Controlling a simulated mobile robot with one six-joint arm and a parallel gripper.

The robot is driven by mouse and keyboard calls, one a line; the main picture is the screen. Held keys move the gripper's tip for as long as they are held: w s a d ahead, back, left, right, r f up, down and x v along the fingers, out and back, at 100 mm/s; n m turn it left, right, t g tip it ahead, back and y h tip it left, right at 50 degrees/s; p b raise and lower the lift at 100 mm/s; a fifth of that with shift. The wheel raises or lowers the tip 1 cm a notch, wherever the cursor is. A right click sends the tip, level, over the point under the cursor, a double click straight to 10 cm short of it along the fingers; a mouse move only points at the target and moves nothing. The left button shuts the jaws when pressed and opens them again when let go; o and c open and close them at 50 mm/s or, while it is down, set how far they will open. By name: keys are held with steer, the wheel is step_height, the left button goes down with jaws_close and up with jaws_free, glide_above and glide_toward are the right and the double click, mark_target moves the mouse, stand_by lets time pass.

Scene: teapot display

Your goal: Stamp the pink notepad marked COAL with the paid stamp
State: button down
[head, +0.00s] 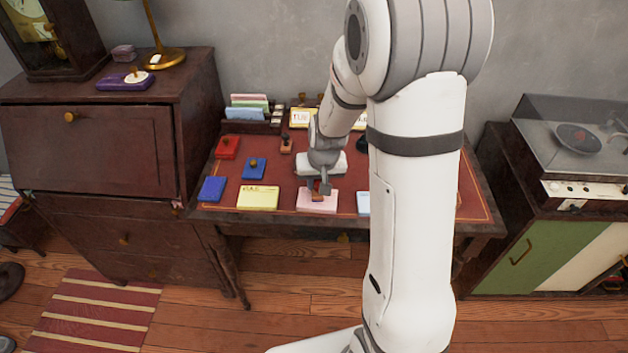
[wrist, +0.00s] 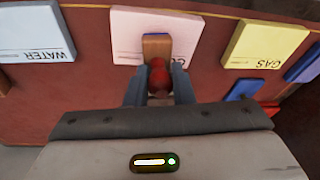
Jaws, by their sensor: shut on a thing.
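The pink notepad (head: 310,206) lies near the front edge of the desk, between a yellow pad and a light blue pad. In the wrist view the pink notepad (wrist: 132,38) shows part of its printed word, mostly covered by the stamp. My gripper (head: 322,187) is shut on a wooden stamp (wrist: 157,45) with a red handle knob. The stamp is over the printed edge of the pink notepad; I cannot tell whether its underside touches the paper. The stamp's own label is hidden.
The yellow GAS pad (head: 257,197) is left of the pink one, and the light blue WATER pad (wrist: 35,30) is on the other side. A red ink pad (head: 228,147), a blue stamp pad (head: 253,168), another small stamp (head: 286,145) and a card rack (head: 250,122) stand farther back.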

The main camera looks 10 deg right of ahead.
steer(key=shift+f+b, duration=0.6)
stand_by(1.8)
steer(key=shift+r, duration=0.1)
steer(key=shift+r+p, duration=2.45)
steer(key=shift+r, duration=1.05)
steer(key=shift+f, duration=0.1)
